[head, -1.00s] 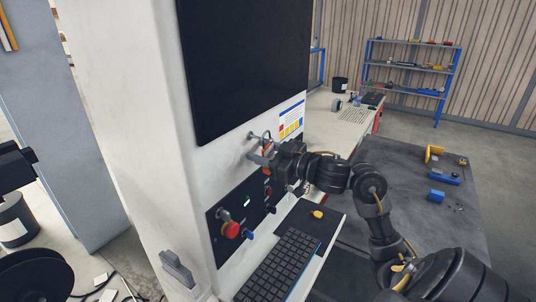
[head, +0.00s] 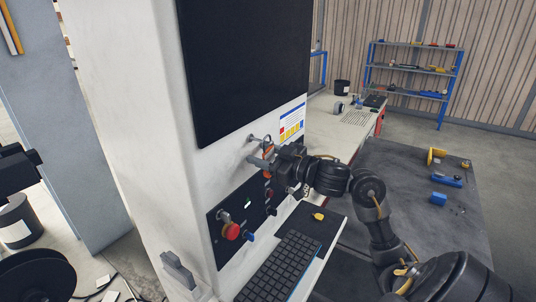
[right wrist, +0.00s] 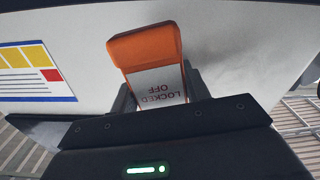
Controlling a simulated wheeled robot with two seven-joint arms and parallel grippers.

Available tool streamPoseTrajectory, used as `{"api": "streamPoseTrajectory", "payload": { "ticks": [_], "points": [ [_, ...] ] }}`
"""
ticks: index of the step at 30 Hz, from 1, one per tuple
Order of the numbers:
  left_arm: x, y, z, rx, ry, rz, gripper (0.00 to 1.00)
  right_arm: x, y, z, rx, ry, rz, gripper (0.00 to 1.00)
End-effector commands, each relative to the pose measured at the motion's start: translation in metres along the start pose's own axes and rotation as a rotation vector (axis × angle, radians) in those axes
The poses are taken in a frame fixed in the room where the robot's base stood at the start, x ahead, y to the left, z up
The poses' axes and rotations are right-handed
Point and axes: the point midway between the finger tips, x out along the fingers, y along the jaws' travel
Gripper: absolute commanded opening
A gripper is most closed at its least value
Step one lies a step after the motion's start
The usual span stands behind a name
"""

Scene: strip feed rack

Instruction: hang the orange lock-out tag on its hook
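The orange lock-out tag (right wrist: 145,47) is seen close in the right wrist view, with a white face reading "LOCKED OFF" upside down there. My right gripper (right wrist: 160,92) has a finger at each side edge of the tag, with no clear gap. In the head view the tag (head: 268,150) is partly covered by my right gripper (head: 273,158), in front of the white cabinet. A metal hook (head: 252,137) on the cabinet is just left of the tag's thin loop (head: 266,138). I cannot tell whether the loop is over the hook. A dark part, probably my left gripper (head: 17,160), is at the left edge.
Below the right gripper is a control panel (head: 224,216) with a red knob (head: 231,231) and a keyboard shelf (head: 320,237). A dark screen (head: 245,65) is above. A label (head: 291,124) is right of the hook. A grey table (head: 405,180) with loose parts stands at right.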

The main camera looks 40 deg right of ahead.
Motion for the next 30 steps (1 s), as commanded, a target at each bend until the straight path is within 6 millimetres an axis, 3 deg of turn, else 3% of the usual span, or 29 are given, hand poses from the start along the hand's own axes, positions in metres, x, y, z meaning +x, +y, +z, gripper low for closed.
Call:
{"api": "streamPoseTrajectory", "payload": {
  "ticks": [1,4,24,30],
  "points": [
    [0.001,0.0,0.0,0.0,0.0,0.0,0.0,0.002,-0.005,0.01,0.002,-0.022,-0.014,0.6],
    [0.001,0.0,0.0,0.0,0.001,0.0,0.0,0.002,-0.006,0.01,0.002,-0.022,-0.015,0.7],
    [0.001,0.001,-0.001,0.0,0.002,0.001,0.0,0.002,-0.007,0.009,0.001,-0.019,-0.019,0.7],
    [0.008,0.001,0.0,0.0,0.002,0.001,0.0,-0.015,-0.006,0.011,-0.003,-0.018,-0.015,0.7]
  ]
}}
